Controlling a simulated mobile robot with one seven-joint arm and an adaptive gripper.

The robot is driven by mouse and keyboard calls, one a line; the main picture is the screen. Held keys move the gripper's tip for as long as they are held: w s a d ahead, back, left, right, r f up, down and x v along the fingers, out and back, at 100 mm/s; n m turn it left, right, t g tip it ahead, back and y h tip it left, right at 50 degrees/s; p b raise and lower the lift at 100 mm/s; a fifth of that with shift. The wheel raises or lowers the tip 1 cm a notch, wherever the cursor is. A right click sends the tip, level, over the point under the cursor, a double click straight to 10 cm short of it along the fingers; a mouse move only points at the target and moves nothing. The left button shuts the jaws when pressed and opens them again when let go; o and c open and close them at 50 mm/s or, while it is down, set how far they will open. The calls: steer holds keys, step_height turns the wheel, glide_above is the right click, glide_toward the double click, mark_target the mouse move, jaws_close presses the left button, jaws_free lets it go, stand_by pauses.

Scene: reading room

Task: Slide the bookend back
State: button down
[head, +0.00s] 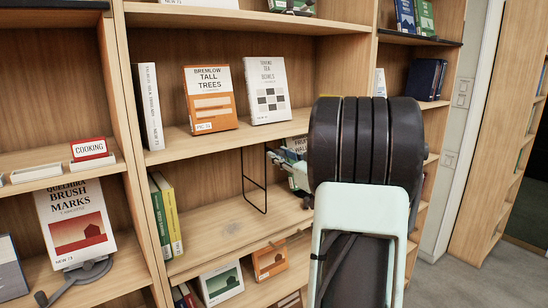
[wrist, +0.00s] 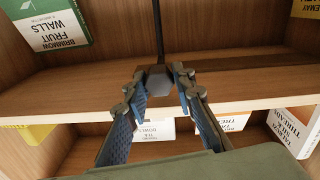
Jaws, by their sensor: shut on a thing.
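The bookend (head: 243,178) is a thin black wire frame standing upright on the middle shelf (head: 215,235) in the head view. In the wrist view its dark upright (wrist: 158,30) rises behind a dark grey block (wrist: 155,78) near the shelf's front edge. My gripper (wrist: 155,88) is shut on this block, with one finger on each side. In the head view my arm hides most of the gripper, and only pale and dark parts show right of the frame.
Green and yellow books (head: 166,215) stand at the left end of this shelf, with bare board between them and the bookend. A green-and-white book (wrist: 47,28) stands behind, near my gripper. Shelves with more books lie above and below.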

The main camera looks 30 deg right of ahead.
steer(key=shift+d+r, duration=0.15)
steer(key=shift+d, duration=0.95)
steer(key=c, duration=1.6)
jaws_free()
steer(key=s, duration=1.2)
